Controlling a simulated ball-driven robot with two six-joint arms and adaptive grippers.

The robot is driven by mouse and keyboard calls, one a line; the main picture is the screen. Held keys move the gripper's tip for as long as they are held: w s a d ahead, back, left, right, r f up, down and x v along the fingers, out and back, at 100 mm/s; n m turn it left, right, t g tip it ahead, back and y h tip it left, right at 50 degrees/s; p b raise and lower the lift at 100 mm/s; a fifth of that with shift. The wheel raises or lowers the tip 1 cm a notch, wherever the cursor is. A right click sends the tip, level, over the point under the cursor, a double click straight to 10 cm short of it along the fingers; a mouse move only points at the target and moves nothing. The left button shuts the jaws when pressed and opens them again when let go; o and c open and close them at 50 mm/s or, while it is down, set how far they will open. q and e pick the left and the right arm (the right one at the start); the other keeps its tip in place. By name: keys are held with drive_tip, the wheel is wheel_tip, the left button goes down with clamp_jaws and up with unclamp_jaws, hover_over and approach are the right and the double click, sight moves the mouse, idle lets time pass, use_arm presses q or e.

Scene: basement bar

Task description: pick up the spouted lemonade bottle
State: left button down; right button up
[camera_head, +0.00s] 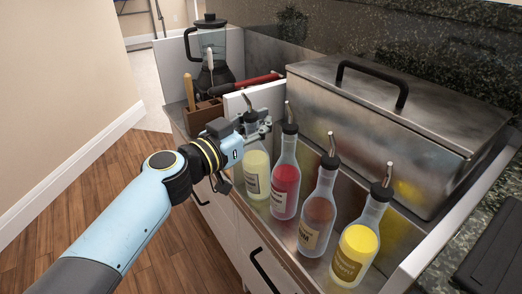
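Several spouted bottles stand in a row in the metal tray. The leftmost holds pale yellow liquid (256,172), has a metal spout and seems to be the lemonade, though its label is too small to read. My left gripper (256,128) is at this bottle's neck, its fingers around or beside the dark cap. The gripper partly hides the neck, and I cannot tell whether the fingers press on it. The bottle is upright, level with its row. My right gripper is not in view.
A red bottle (285,183), a brown bottle (317,212) and a bright yellow bottle (357,245) stand close by on the right. A lidded metal box (390,115) is behind. A blender (211,65) and a wooden holder (205,114) stand at the back left.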

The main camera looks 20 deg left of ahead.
use_arm(q)
wheel_tip(320, 180, up, 10)
drive_tip(key=p, duration=0.4)
drive_tip(key=c, duration=2)
unclamp_jaws()
drive_tip(key=shift+o, duration=1.2)
drive_tip(key=o, duration=1.3)
drive_tip(key=shift+o, duration=0.2)
